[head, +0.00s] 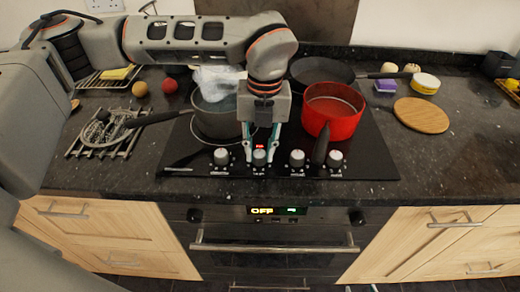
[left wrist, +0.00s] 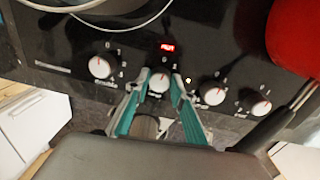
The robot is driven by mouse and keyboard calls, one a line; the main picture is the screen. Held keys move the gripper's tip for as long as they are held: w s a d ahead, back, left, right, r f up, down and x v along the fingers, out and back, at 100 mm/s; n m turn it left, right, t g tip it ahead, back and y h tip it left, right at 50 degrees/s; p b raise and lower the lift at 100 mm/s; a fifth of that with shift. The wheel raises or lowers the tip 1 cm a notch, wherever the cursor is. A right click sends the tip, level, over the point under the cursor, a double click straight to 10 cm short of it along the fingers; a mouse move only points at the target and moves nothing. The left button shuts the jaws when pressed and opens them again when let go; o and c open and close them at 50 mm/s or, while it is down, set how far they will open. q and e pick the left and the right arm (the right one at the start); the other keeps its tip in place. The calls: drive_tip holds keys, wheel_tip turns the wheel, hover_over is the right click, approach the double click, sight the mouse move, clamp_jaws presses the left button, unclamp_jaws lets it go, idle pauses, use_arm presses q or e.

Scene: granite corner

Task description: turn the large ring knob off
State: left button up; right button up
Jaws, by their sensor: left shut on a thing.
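A row of several white-topped knobs runs along the front of the black hob (head: 370,165). My left gripper (head: 260,152) reaches down over the hob with its teal fingers on either side of the second knob from the left (left wrist: 159,82). It is shut on that knob. The first knob (left wrist: 102,66), the third knob (left wrist: 212,92) and the fourth knob (left wrist: 257,102) stand free. The labels are too small to read, so I cannot tell which is the large ring's. A small red display (left wrist: 167,47) is lit behind the held knob. My right gripper is not in view.
A dark frying pan (head: 315,71) is behind. The oven display (head: 262,210) reads OFF.

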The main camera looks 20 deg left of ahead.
sight(262, 153)
use_arm(q)
drive_tip(key=shift+w+r+n, duration=0.1)
drive_tip(key=shift+n, duration=0.8)
drive_tip(key=o, duration=1.1)
drive_tip(key=r, duration=1.2)
drive_tip(key=shift+w+d, duration=0.1)
drive_tip(key=shift+d, duration=0.1)
drive_tip(key=shift+f, duration=0.1)
